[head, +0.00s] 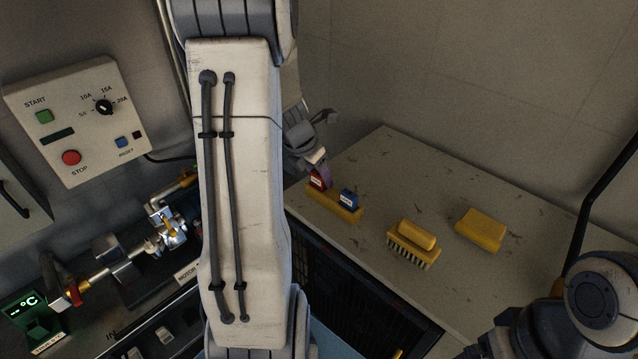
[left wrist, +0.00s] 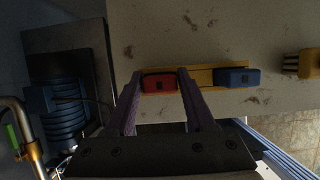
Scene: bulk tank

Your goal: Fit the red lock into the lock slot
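The red lock (head: 317,182) sits in a yellow holder (head: 337,205) on the worktop, beside a blue lock (head: 348,199). My left gripper (head: 318,164) is right at the red lock, partly hidden by my arm. In the left wrist view its fingers (left wrist: 160,76) stand on either side of the red lock (left wrist: 158,84), open, with narrow gaps visible. The lock still stands on its yellow holder (left wrist: 200,77). The blue lock (left wrist: 237,78) is to the right. I cannot make out the lock slot. My right gripper is not visible; only part of that arm shows at lower right.
A yellow brush (head: 413,244) and a yellow sponge-like block (head: 480,229) lie on the worktop (head: 400,165). At left are a control box (head: 78,120), a metal valve with pipes (head: 165,232) and a green temperature display (head: 35,312). The worktop's back is clear.

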